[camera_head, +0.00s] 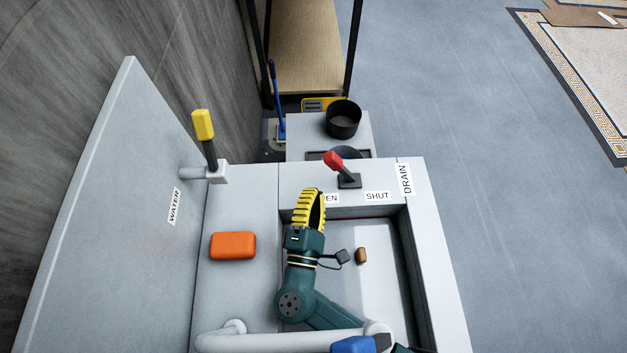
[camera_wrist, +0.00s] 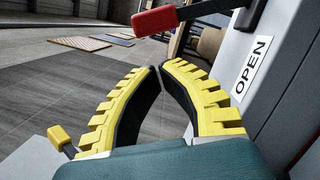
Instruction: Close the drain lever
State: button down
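The drain lever has a red knob (camera_head: 333,160) on a dark shaft and tilts left, toward the OPEN side and away from the SHUT label (camera_head: 377,196). A DRAIN label (camera_head: 404,179) is at the right. In the wrist view the red knob (camera_wrist: 155,21) is at the top, beyond my fingertips and apart from them. My gripper (camera_head: 312,192) is just below the lever, partly covering the OPEN label, which is fully readable in the wrist view (camera_wrist: 252,67). Its yellow fingers (camera_wrist: 159,68) bow outward and come together at the tips, with nothing between them.
The yellow-handled water lever (camera_head: 203,125) stands at the left by the WATER label (camera_head: 174,206). An orange block (camera_head: 233,246) lies on the left counter. A small brown piece (camera_head: 361,256) lies in the basin (camera_head: 388,290). A black pot (camera_head: 343,119) stands behind the lever.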

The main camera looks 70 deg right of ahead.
aim_at(342, 168)
jog(key=x, duration=0.6)
jog(key=shift+w+d, duration=0.1)
jog(key=shift+d, duration=0.2)
jog(key=shift+r, duration=0.1)
jog(key=shift+s+r+m, duration=0.2)
jog(key=shift+m, duration=0.2)
